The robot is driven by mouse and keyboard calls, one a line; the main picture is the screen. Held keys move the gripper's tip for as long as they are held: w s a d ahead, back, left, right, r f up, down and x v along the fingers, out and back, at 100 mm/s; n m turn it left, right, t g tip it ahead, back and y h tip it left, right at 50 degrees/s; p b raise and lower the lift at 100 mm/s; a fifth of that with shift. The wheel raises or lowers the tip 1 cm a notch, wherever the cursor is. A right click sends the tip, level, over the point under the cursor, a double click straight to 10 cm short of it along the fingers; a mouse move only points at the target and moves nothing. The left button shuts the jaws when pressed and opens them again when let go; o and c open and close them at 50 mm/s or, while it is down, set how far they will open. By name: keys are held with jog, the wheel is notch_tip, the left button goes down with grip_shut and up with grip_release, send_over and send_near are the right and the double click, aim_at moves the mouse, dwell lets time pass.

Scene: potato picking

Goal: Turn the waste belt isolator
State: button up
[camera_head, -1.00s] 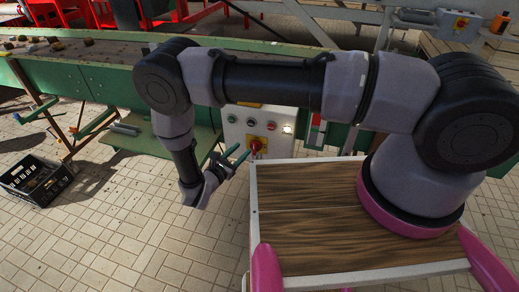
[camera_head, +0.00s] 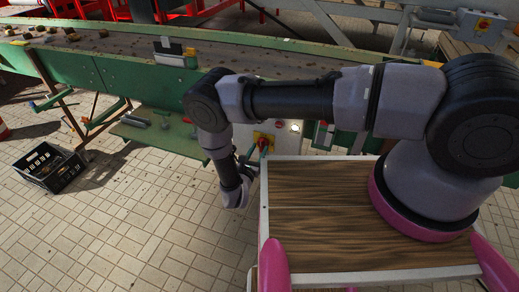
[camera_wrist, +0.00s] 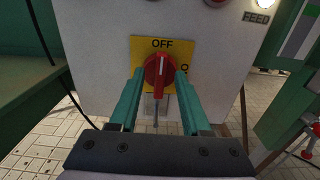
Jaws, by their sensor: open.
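The waste belt isolator (camera_wrist: 158,72) is a red rotary knob on a yellow plate marked OFF at its top, on a pale control box (camera_wrist: 95,60). In the wrist view its grip bar stands roughly upright, its lower end toward me. My gripper (camera_wrist: 158,77) is open. Its two green fingers stand either side of the knob, with visible gaps, so it does not hold it. In the head view the isolator's yellow plate (camera_head: 257,136) shows beside my gripper (camera_head: 253,152), partly covered by the fingers.
An indicator lamp labelled FEED (camera_wrist: 264,4) glows at the box's top right. A green-sided conveyor (camera_head: 130,85) runs behind the box. A black crate (camera_head: 48,167) sits on the tiled floor at left. The floor between the crate and my gripper is clear.

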jog(key=shift+w+d, duration=0.15)
jog(key=shift+w, duration=0.25)
jog(key=shift+c, duration=0.3)
grip_shut()
